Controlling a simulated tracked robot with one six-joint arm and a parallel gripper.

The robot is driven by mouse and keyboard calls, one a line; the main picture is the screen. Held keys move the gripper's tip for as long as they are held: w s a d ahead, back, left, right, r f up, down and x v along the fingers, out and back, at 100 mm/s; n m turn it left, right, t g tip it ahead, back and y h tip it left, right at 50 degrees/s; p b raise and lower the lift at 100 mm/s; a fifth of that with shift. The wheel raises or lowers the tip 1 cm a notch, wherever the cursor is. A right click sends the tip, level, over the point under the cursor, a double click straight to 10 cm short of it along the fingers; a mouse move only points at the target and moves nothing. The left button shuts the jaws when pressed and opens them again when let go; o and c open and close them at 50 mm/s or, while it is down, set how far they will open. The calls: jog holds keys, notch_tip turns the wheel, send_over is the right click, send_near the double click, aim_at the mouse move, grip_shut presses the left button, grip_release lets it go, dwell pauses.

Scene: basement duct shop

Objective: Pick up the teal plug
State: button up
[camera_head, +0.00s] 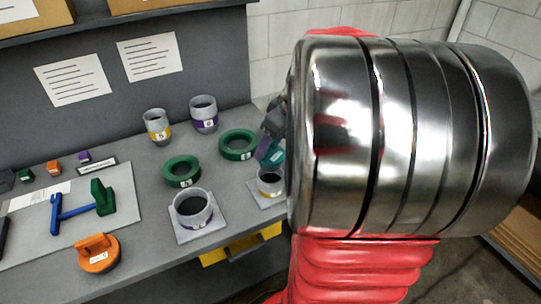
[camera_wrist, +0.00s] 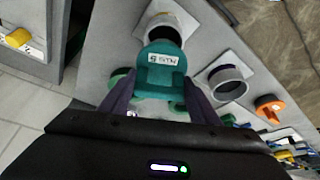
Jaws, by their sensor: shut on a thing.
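The teal plug (camera_wrist: 162,72) is between the two dark fingers of my gripper (camera_wrist: 160,92) in the wrist view, with its rounded end pointing away from me. A label with dark print is on its face. In the head view my gripper (camera_head: 273,125) is at the bench's right end, partly hidden by my arm. A bit of the teal plug (camera_head: 276,157) shows under it, just above a small grey collar (camera_head: 269,186) on a square plate. I cannot tell whether plug and collar touch.
A larger grey collar (camera_head: 193,212) on a plate stands left of it. Green rings (camera_head: 182,172) and (camera_head: 238,146) and two grey cups (camera_head: 157,127) and (camera_head: 204,114) stand behind.

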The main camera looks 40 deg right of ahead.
jog(key=shift+r, duration=1.55)
